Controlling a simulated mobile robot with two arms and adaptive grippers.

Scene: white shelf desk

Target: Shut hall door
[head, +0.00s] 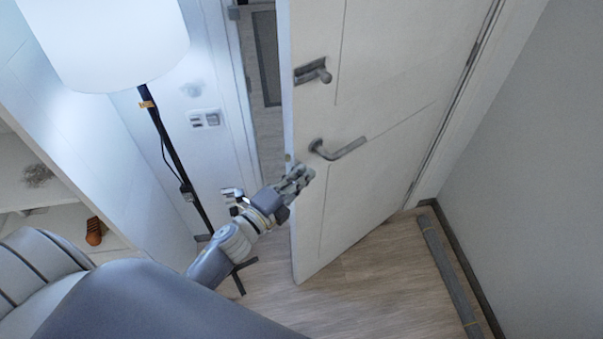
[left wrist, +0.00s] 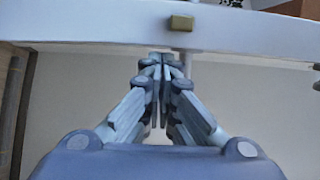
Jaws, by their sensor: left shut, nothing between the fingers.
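The white hall door (head: 385,110) stands ajar, hinged on its right side, with a gap on its left through which the hall shows. It has a lever handle (head: 340,149) and a smaller latch (head: 313,72) above it. My left gripper (head: 302,175) is shut and empty at the door's free edge, just below and left of the lever handle. In the left wrist view its closed fingertips (left wrist: 162,60) are at the white door edge (left wrist: 235,35), which carries a small brass latch plate (left wrist: 182,22). Whether they touch cannot be told. My right gripper is not in view.
A floor lamp with a white shade (head: 110,40) and dark pole (head: 172,150) stands left of the doorway, close to my left arm. A light switch (head: 205,119) is on the wall. Wooden floor (head: 360,285) below the door is clear.

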